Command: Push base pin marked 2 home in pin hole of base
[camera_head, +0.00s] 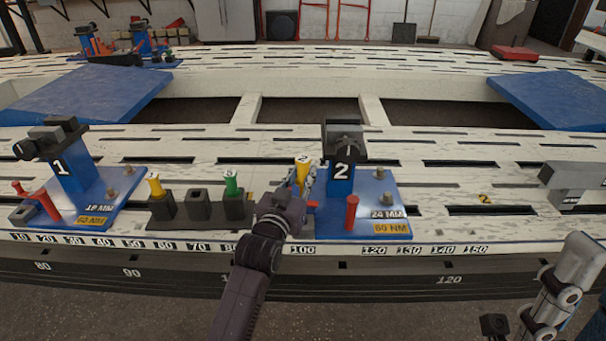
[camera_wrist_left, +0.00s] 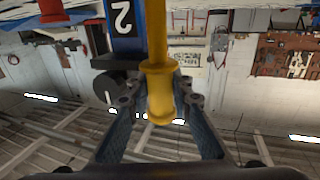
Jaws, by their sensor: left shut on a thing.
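The yellow base pin marked 2 (camera_head: 303,167) is upright at the left edge of the blue base with the 2 post (camera_head: 385,186). My left gripper (camera_head: 304,184) is shut on this pin. In the left wrist view, the pin's collar and head (camera_wrist_left: 159,88) sit between the two fingers of the left gripper (camera_wrist_left: 160,110). The pin's shaft runs out of the top of that view. The pin hole and the pin's lower end are hidden, so I cannot tell how deep the pin sits.
A red pin (camera_head: 351,212) stands on the front of the base, close right of my gripper. A dark holder block (camera_head: 200,206) with a yellow pin (camera_head: 155,185) and a green pin (camera_head: 232,183) is to the left. Another blue base marked 1 (camera_head: 110,185) is farther left.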

